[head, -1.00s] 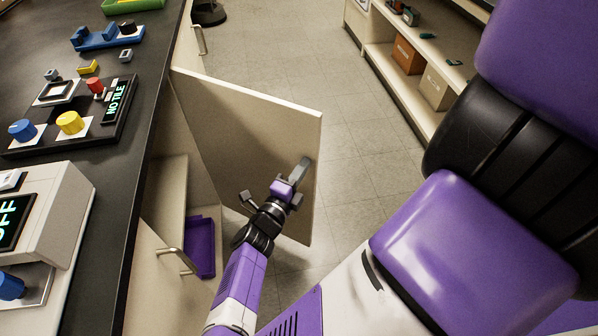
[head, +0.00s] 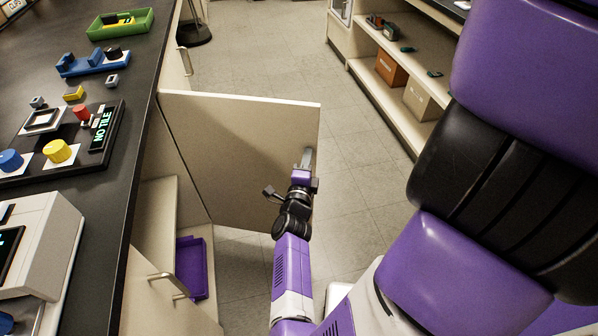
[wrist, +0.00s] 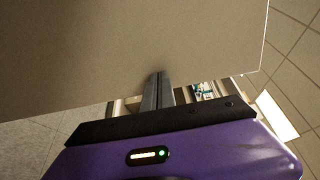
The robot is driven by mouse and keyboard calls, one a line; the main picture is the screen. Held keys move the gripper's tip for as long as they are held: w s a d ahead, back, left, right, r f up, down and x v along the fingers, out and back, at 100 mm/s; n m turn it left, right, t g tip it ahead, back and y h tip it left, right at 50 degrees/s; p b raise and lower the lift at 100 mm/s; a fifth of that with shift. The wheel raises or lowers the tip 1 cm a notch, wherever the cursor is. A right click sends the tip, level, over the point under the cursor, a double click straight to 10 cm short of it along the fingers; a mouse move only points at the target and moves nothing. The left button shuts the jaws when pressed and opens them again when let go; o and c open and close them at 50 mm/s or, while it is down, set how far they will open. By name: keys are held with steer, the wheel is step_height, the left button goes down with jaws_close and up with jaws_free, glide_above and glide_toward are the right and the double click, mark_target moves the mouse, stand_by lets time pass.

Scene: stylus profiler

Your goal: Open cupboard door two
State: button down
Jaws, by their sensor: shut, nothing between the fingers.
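A cream cupboard door (head: 235,150) stands swung out wide from the bench front, showing its inner face. The opened cupboard below has a shelf and a purple tray (head: 192,268) inside. My gripper (head: 308,160) is shut and empty at the door's inner face, near its free edge; whether it touches the door is hard to tell. In the wrist view the shut fingers (wrist: 157,90) point at the door panel (wrist: 130,45), which fills the upper part of the picture. I cannot read any number on the door.
A nearer cupboard door with a bar handle (head: 168,286) is beside the opening. The dark bench top (head: 118,160) holds the instrument and a green tray (head: 120,24). Open shelving (head: 385,85) with boxes stands at right. The floor between is clear.

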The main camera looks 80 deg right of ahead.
steer(key=d+n+t+b, duration=0.3)
steer(key=d+t+b, duration=0.1)
steer(key=d, duration=1)
steer(key=shift+w+t+y, duration=0.15)
steer(key=shift+t+y, duration=0.15)
steer(key=shift+t, duration=0.4)
steer(key=shift+a, duration=0.15)
